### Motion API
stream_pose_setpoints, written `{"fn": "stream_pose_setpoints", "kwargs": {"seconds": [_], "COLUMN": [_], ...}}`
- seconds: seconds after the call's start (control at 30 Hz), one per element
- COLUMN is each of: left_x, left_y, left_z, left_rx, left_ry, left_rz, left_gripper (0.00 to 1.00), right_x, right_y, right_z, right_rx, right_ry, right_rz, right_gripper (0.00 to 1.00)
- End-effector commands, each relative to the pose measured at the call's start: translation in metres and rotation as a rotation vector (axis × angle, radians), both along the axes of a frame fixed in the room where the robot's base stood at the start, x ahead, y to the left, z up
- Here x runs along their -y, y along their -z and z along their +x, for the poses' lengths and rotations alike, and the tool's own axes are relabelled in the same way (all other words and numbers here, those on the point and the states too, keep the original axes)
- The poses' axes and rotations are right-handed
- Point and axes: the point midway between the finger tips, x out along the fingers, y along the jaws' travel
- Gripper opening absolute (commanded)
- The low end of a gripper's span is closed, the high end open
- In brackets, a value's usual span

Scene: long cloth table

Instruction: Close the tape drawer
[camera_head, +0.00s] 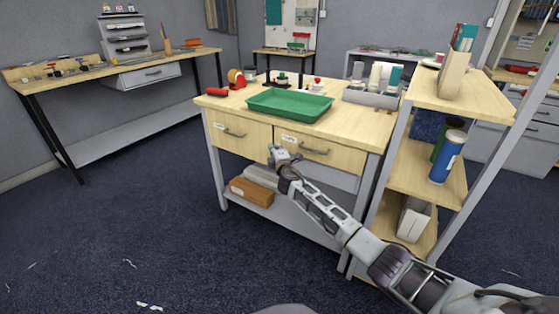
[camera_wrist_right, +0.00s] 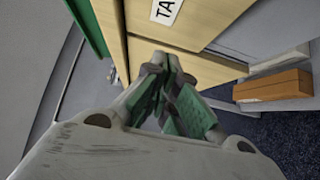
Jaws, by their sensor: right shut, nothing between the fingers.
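The workbench (camera_head: 225,109) has two pale wood drawers side by side. The right one, the tape drawer (camera_head: 345,159), has a bar handle (camera_head: 315,151) and a white label at its upper left. Its label (camera_wrist_right: 167,10) shows "TA" in the right wrist view. My right gripper (camera_head: 273,152) is shut and empty, in front of the seam between the drawers. Its fingertips (camera_wrist_right: 168,65) are close to the fronts; contact is unclear. My left gripper is out of view.
The left drawer (camera_head: 240,138) looks shut. A green tray (camera_head: 290,104) and small items stand on the bench top. A brown box (camera_head: 251,192) lies on the lower shelf. A shelf rack (camera_head: 425,182) with blue and green cylinders stands close on the right.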

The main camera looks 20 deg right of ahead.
Motion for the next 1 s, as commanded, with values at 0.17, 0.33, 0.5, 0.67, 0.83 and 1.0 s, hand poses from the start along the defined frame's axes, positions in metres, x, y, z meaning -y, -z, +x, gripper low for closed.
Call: {"fn": "stream_pose_setpoints", "kwargs": {"seconds": [0.17,0.33,0.5,0.67,0.83,1.0], "left_x": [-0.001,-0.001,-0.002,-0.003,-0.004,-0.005], "left_y": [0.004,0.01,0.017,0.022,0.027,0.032], "left_z": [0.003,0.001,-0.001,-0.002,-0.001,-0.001], "left_rx": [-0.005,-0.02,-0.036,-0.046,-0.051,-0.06], "left_ry": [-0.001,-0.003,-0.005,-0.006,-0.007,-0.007], "left_rz": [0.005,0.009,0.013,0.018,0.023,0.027], "left_gripper": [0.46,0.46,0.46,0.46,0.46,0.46], "right_x": [-0.002,-0.004,-0.005,-0.006,-0.008,-0.01], "right_y": [0.0,0.0,0.0,0.0,0.0,0.0], "right_z": [-0.01,-0.022,-0.036,-0.05,-0.064,-0.076], "right_rx": [-0.001,-0.001,-0.002,-0.001,-0.001,-0.001], "right_ry": [-0.001,-0.001,-0.002,-0.001,-0.001,-0.001], "right_rz": [0.001,0.001,-0.001,0.0,0.0,0.0], "right_gripper": [0.0,0.0,0.0,0.0,0.0,0.0]}}
